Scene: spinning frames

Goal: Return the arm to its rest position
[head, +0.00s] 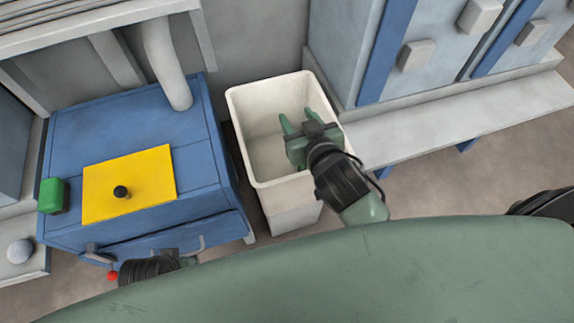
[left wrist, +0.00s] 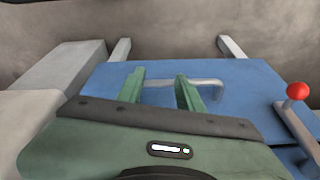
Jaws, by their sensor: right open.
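My right gripper (head: 303,117) is open, with its two green fingers apart, over the mouth of a white bin (head: 258,135). Nothing shows between its fingers. My left gripper (left wrist: 160,78) is open in the left wrist view, its two green fingers apart in front of a metal handle (left wrist: 206,83) on a blue face. I cannot tell whether the fingers touch the handle. In the head view only part of the left wrist shows at the lower left, and its fingertips are not clear there.
A pale ledge (head: 450,125) lies to the right.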

